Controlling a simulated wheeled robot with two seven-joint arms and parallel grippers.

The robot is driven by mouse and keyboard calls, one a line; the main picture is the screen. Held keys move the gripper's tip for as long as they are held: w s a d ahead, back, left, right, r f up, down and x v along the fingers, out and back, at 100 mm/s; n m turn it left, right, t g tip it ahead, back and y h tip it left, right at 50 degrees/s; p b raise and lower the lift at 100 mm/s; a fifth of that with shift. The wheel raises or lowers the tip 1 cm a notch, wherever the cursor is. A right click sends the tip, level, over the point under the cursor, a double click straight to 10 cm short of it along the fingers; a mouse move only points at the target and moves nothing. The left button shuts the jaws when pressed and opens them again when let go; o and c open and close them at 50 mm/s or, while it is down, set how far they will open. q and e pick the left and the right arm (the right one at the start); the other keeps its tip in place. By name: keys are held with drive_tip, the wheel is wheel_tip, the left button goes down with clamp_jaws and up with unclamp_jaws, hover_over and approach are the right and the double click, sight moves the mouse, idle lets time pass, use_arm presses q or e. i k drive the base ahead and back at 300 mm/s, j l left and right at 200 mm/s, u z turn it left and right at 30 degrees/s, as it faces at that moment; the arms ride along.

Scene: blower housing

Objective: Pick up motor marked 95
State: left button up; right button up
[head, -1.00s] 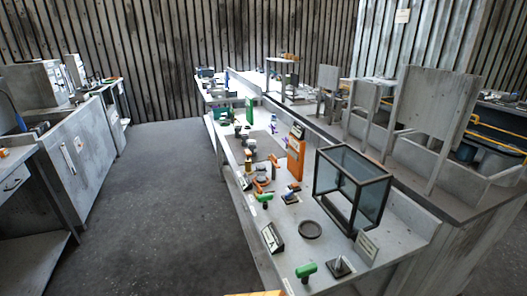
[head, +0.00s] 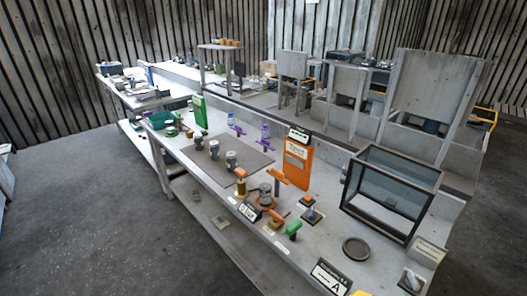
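Three grey cylindrical motors stand upright in a row on a dark mat (head: 215,177) on the long bench: a far one (head: 199,143), a middle one (head: 214,150) and a near one (head: 232,160). Another similar grey cylinder (head: 265,193) sits in an orange holder closer to the front of the bench. No number can be read on any of them, so I cannot tell which is marked 95. Neither of my grippers shows in the head view.
An orange test panel (head: 297,162) and a black-framed glass box (head: 392,195) stand along the bench's back. Green-handled tools (head: 293,229), a dark ring (head: 355,248) and a sign marked A (head: 330,278) lie nearer. Floor (head: 120,235) left of the bench is clear.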

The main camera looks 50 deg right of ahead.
sight(232, 164)
drive_tip(key=i+z, duration=0.35)
drive_tip(key=i, duration=0.25)
drive_tip(key=i+j+z, duration=0.2)
drive_tip(key=i+z, duration=0.15)
drive_tip(key=i, duration=0.25)
drive_tip(key=i+j+z, duration=0.1)
drive_tip(key=i+z, duration=0.15)
drive_tip(key=z, duration=0.25)
drive_tip(key=i+j+z, duration=0.15)
drive_tip(key=z, duration=0.35)
drive_tip(key=i+j+z, duration=0.25)
drive_tip(key=z, duration=0.25)
drive_tip(key=i+j+z, duration=0.1)
drive_tip(key=j+z, duration=0.65)
drive_tip(key=z, duration=0.25)
drive_tip(key=i, duration=0.05)
